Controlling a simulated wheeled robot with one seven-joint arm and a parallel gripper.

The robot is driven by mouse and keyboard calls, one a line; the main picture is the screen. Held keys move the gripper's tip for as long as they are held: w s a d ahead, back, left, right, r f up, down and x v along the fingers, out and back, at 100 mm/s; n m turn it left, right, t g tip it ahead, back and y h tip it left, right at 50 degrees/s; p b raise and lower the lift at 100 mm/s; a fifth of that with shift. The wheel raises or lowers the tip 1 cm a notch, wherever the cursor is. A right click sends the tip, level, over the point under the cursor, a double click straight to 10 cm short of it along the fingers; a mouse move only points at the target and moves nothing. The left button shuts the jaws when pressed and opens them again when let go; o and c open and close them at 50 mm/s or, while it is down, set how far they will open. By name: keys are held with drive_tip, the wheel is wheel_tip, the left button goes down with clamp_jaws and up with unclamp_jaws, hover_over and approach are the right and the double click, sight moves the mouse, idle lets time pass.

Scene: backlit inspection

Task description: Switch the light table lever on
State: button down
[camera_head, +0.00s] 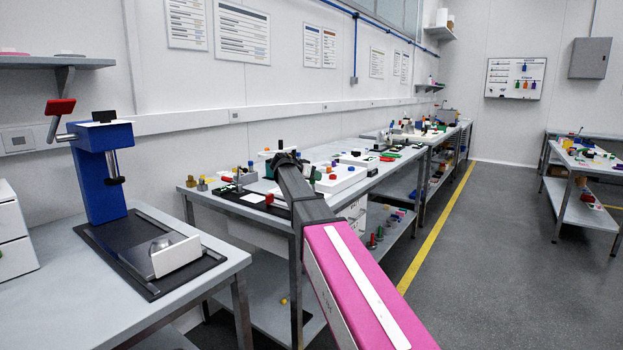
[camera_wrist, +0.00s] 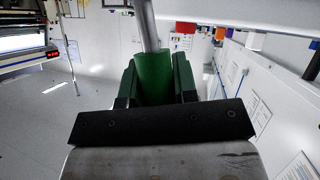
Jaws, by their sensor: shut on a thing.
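In the wrist view my gripper (camera_wrist: 155,88) is closed around a green grip (camera_wrist: 153,72), with one finger on each side of it. A grey metal rod (camera_wrist: 148,25) runs from the grip up and out of the picture, so the piece looks like a lever handle. Its base is out of view there, and I cannot tell whether the lever is on or off. In the head view my arm reaches over the middle bench (camera_head: 228,199). The far end of the arm hides what it holds, and I cannot make out the lever there.
A blue press stand (camera_head: 101,175) is on the near left bench (camera_head: 195,297). Small coloured parts and a white block (camera_head: 341,180) crowd the middle bench near my arm. The grey floor (camera_head: 480,260) to the right is clear. A bright panel (camera_wrist: 22,42) shows at the wrist view's upper left.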

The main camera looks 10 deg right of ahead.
drive_tip(key=s+d+m+t+y, duration=0.1)
drive_tip(key=s+d+m+y, duration=0.1)
drive_tip(key=shift+s+d+m+t, duration=0.15)
drive_tip(key=shift+s+m+t, duration=0.1)
drive_tip(key=shift+m+t, duration=0.15)
drive_tip(key=shift+s+d+f+m+t+y, duration=0.3)
drive_tip(key=shift+s+d+m+t+y, duration=0.1)
drive_tip(key=shift+d+m+t+y, duration=0.15)
drive_tip(key=shift+s+d+f+m+t+y, duration=0.25)
drive_tip(key=shift+s+d+m+t+y, duration=0.15)
drive_tip(key=shift+m, duration=0.25)
drive_tip(key=shift+a, duration=0.1)
drive_tip(key=c, duration=0.9)
unclamp_jaws()
drive_tip(key=v, duration=1)
drive_tip(key=shift+s+a+r, duration=0.2)
drive_tip(key=shift+s+r, duration=0.05)
